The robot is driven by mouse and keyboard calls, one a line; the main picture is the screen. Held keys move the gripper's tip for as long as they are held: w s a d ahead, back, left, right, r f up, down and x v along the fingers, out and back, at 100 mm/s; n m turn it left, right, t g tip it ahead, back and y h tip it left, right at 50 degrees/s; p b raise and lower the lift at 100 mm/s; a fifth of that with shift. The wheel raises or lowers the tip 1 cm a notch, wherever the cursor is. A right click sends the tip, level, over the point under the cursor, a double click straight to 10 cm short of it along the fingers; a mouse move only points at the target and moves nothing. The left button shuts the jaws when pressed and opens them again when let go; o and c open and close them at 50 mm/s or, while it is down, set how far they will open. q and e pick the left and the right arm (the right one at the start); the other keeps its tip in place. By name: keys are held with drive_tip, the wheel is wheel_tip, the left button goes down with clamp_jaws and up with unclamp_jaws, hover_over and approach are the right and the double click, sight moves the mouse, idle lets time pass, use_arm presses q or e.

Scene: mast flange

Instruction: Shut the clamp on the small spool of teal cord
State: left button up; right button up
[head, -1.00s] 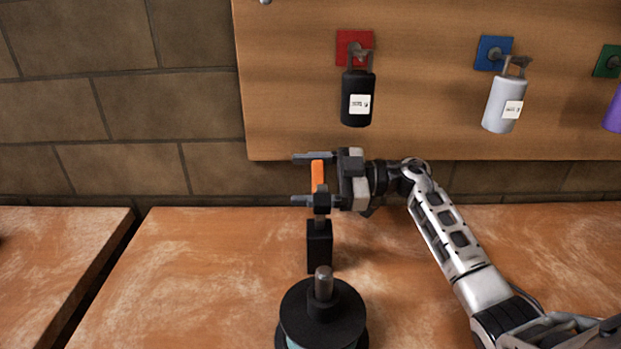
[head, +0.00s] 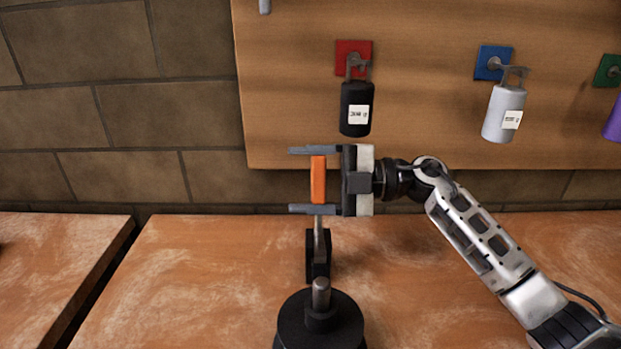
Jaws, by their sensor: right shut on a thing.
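The clamp has an orange handle (head: 318,180) on a thin metal lever above a black block (head: 318,258) on the bench. The handle stands about upright. The small spool (head: 320,325) has a black flange and a metal post, in front of the clamp at the bottom edge. Its lower part is cut off, so no teal cord shows now. My left gripper is not in view.
A wooden board (head: 290,100) on the brick wall holds a black padlock (head: 356,108), a grey one (head: 505,112) and a purple one cut off at the right edge. The bench top (head: 200,270) is clear to the left; a gap separates it from another bench.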

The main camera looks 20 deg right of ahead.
drive_tip(key=s+n, duration=0.2)
drive_tip(key=shift+a+r+n+b, duration=0.2)
drive_tip(key=shift+a+n+b, duration=0.05)
drive_tip(key=shift+n+b, duration=0.1)
use_arm(q)
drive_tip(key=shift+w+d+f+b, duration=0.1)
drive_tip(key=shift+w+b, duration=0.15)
drive_tip(key=shift+b, duration=0.15)
use_arm(e)
drive_tip(key=shift+s+a+r+n, duration=0.1)
drive_tip(key=shift+s+a+n, duration=0.15)
drive_tip(key=shift+s+n, duration=0.65)
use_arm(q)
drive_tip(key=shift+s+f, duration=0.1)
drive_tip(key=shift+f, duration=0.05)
use_arm(e)
drive_tip(key=shift+w+n, duration=0.15)
drive_tip(key=shift+n, duration=0.1)
drive_tip(key=o, duration=1.4)
drive_tip(key=shift+d, duration=0.1)
